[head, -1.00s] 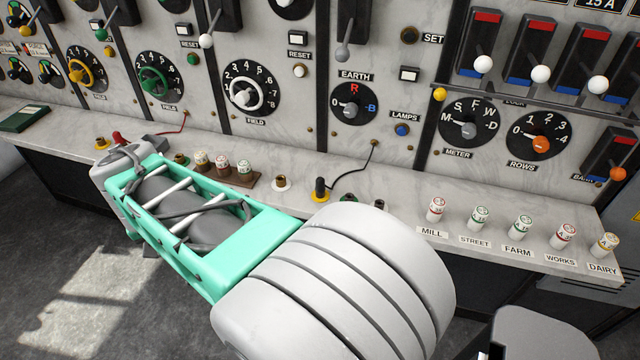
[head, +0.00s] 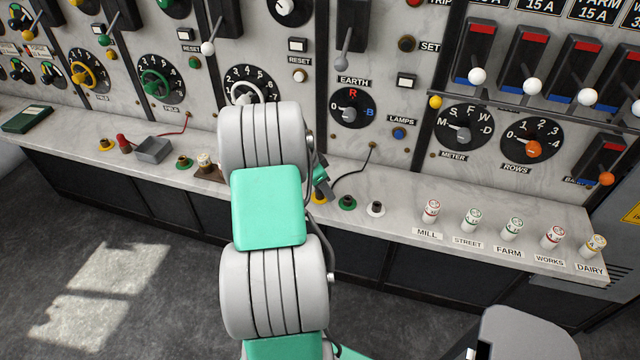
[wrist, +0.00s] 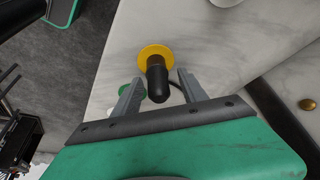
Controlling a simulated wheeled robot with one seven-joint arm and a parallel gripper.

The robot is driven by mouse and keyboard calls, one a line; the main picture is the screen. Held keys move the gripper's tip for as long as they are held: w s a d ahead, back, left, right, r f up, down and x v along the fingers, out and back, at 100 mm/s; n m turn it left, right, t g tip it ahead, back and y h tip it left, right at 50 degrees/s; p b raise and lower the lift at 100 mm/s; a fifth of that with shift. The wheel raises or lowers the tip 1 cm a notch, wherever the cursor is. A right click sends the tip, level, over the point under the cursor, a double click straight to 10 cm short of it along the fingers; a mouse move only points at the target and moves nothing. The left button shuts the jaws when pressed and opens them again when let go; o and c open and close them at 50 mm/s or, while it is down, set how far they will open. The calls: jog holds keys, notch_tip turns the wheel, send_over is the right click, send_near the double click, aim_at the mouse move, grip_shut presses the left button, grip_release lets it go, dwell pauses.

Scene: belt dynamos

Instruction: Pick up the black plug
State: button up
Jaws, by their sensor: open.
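The black plug (wrist: 157,82) stands in a yellow-ringed socket (wrist: 153,53) in the wrist view, with its rounded end towards me. My gripper (wrist: 160,77) is open, one finger on each side of the plug. Gaps show on both sides, so the fingers look apart from it. In the head view my arm hides most of the gripper and the plug; a bit of the yellow socket (head: 319,198) shows beside the arm. A black cord (head: 357,169) runs from the panel down towards the plug.
Green (head: 346,202) and white (head: 376,208) sockets lie to the right. A red plug (head: 122,141) and a grey tray (head: 153,149) are on the left. Several labelled fuses (head: 431,210) stand along the right of the ledge. The switch panel (head: 290,125) rises behind.

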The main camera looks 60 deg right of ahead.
grip_shut()
dwell(0.5)
jog(key=shift+r, duration=0.1)
